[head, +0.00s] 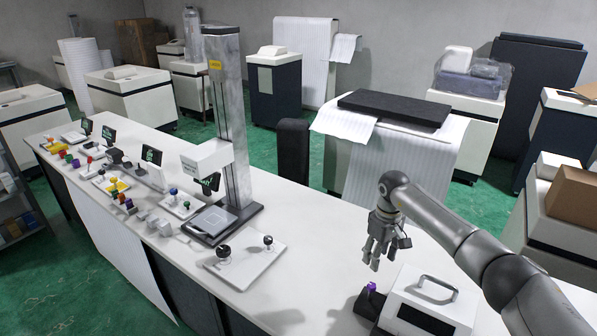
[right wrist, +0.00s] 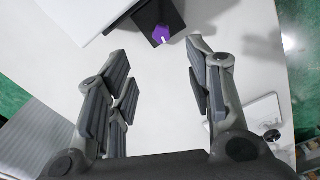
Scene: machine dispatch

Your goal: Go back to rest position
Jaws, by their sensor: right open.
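My right gripper (head: 385,256) hangs above the long white table (head: 310,236), fingers pointing down. In the right wrist view the right gripper (right wrist: 160,90) is open, with only bare tabletop between its fingers. A purple knob (head: 371,287) on a small black block (head: 368,304) stands just below and in front of it in the head view. The purple knob (right wrist: 162,36) also shows beyond the fingertips in the right wrist view, apart from them. My left gripper is not in view.
A white box with a handle (head: 432,300) stands beside the black block, under my right forearm. A white plate with two black knobs (head: 245,262) lies to the left, near a tall grey column device (head: 233,120). Several small coloured-knob devices line the table's far left. Clear tabletop lies between.

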